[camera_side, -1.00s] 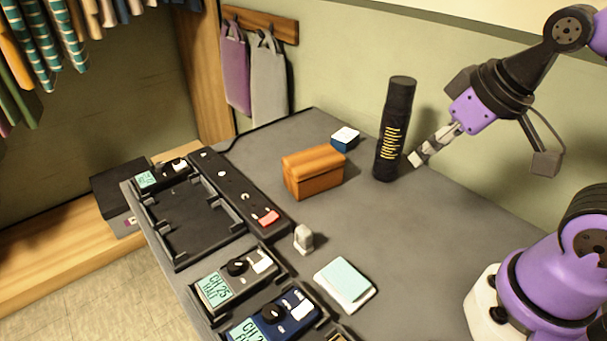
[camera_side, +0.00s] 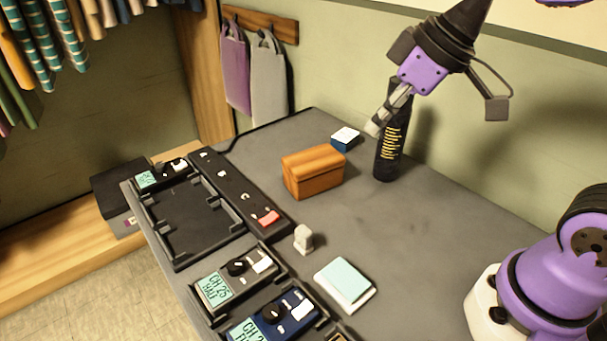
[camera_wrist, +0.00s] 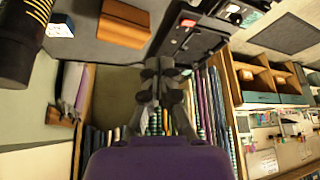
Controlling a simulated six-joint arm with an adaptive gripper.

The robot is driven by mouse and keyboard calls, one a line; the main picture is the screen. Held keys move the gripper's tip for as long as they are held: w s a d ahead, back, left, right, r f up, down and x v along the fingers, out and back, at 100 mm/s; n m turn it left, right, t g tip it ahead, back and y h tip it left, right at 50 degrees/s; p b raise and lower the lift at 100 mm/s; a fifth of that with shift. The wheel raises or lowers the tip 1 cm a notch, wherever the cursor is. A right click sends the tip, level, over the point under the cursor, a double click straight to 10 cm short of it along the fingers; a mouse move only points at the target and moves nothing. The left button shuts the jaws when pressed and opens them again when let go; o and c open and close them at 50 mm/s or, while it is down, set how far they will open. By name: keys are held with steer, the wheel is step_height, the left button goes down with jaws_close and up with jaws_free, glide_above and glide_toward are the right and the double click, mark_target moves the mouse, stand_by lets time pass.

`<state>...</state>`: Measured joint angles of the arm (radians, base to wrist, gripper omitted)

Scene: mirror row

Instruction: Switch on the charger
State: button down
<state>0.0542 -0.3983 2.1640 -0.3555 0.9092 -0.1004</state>
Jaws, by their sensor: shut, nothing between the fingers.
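The charger looks like a long black bar (camera_side: 226,184) with a row of small pale marks and a red switch (camera_side: 268,217) at its near end. The red switch also shows near the top of the wrist view (camera_wrist: 188,22). I cannot tell the switch's position. My gripper (camera_side: 373,128) is shut and empty. It is raised in the air in front of the black cylinder, well to the right of the switch and above it. In the wrist view its fingers (camera_wrist: 160,68) point away from the camera, and the switch lies beyond them.
A brown box (camera_side: 313,172) stands between the charger and the tall black cylinder (camera_side: 389,150). A blue-and-white block (camera_side: 345,138) is behind it. A small grey piece (camera_side: 303,238), a pale pad (camera_side: 344,284) and cradled radio packs (camera_side: 232,283) are near the front.

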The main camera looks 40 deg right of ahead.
steer(key=w+a+f+n+g+y, duration=0.2)
steer(key=w+n, duration=0.3)
steer(key=n, duration=0.1)
steer(key=w+a+f+n+g+y, duration=0.2)
steer(key=w+n+g+y, duration=0.1)
steer(key=w+n, duration=0.3)
steer(key=shift+f+n, duration=0.3)
steer(key=shift+n, duration=0.5)
glide_above(269, 218)
steer(key=d, duration=0.2)
step_height(269, 218, down, 8)
steer(key=shift+a+f, duration=0.1)
steer(key=shift+a, duration=0.05)
steer(key=shift+d+f, duration=0.15)
steer(key=shift+f, duration=0.5)
steer(key=shift+d+f, duration=0.15)
steer(key=shift+f, duration=0.45)
steer(key=shift+d+f, duration=0.1)
steer(key=shift+f, duration=0.5)
